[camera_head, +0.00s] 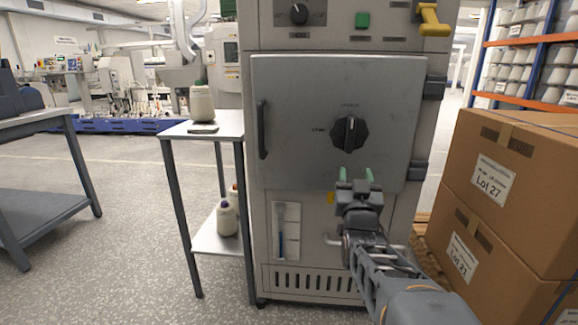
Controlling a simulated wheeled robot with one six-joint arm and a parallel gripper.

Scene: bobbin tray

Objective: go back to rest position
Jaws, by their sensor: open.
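My gripper (356,175) is in front of the grey metal cabinet (300,222). Its two greenish fingertips point up and stand apart, with nothing between them. They show just below the black rotary knob (349,134) on the cabinet's closed door (300,85). I cannot tell how far the fingers are from the door's face. My arm reaches in from the lower right. A dark upright handle (262,130) is on the door's left side.
Stacked cardboard boxes (548,165) stand close on the right. A small side table (233,122) with a bottle (201,103) stands left of the cabinet; another bottle (227,218) is on its lower shelf. A grey workbench (45,113) is at far left. Floor between the tables is clear.

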